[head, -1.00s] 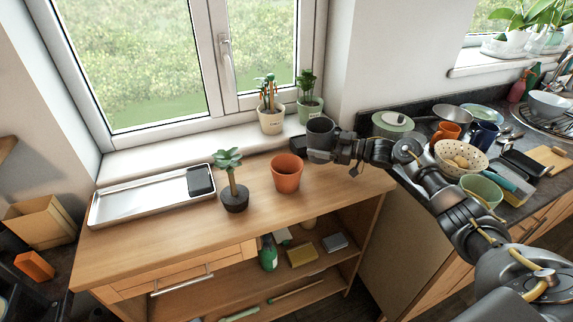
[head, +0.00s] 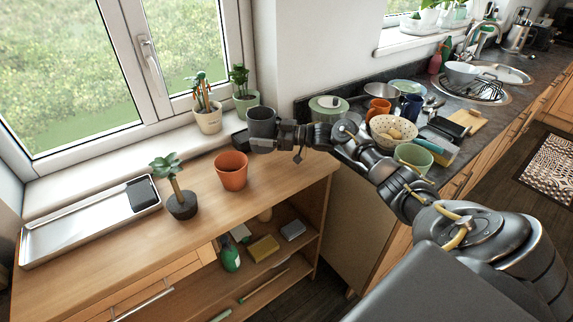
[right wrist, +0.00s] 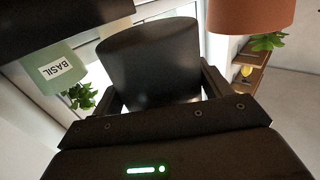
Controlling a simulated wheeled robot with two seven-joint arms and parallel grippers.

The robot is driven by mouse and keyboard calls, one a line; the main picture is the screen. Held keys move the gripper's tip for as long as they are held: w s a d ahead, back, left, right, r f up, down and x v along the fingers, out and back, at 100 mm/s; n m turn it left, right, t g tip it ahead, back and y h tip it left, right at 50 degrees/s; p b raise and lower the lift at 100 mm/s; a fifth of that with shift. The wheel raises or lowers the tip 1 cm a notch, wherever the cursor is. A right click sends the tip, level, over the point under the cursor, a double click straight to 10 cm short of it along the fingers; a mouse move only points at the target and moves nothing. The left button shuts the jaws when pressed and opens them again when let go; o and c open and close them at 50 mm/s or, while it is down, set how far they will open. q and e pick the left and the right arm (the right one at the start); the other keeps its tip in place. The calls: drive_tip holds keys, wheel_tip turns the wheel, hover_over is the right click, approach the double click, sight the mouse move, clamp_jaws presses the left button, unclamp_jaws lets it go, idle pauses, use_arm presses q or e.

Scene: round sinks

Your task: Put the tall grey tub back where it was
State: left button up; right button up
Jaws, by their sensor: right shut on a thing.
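The tall grey tub (head: 262,121) is held at the back right of the wooden cabinet top, near the window sill. My right gripper (head: 277,137) comes in from the right and is shut on it. In the right wrist view the tub (right wrist: 150,60) fills the space between the two fingers (right wrist: 160,97) and looks dark. I cannot tell whether its base touches the wood. My left gripper is not in view.
An orange pot (head: 231,172) stands just left of and in front of the tub. A small potted plant (head: 181,205) and a metal tray (head: 80,226) stand further left. Two pots, one labelled basil (right wrist: 62,68), are behind on the sill. The crowded dark counter (head: 350,128) is right.

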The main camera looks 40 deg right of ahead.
drive_tip(key=shift+r, duration=0.1)
drive_tip(key=m+t+h+p, duration=0.1)
drive_tip(key=p, duration=0.2)
drive_tip(key=r+m+t+h+p, duration=0.1)
drive_tip(key=h+p, duration=0.1)
drive_tip(key=s+d+r+m+t+h+p, duration=0.1)
drive_tip(key=m+h+p, duration=0.1)
drive_tip(key=p, duration=0.1)
drive_tip(key=shift+r+p, duration=0.1)
drive_tip(key=shift+p, duration=0.25)
drive_tip(key=s+d+r+m+t+h+p, duration=0.2)
drive_tip(key=s+d+m+h+p, duration=0.3)
drive_tip(key=h, duration=0.3)
drive_tip(key=shift+s+r+p, duration=0.2)
drive_tip(key=shift+s+p, duration=0.1)
drive_tip(key=shift+s, duration=0.45)
drive_tip(key=shift+d+f, duration=0.1)
wheel_tip(320, 180, down, 7)
drive_tip(key=b, duration=0.7)
drive_tip(key=shift+f+b, duration=0.8)
drive_tip(key=shift+f, duration=0.45)
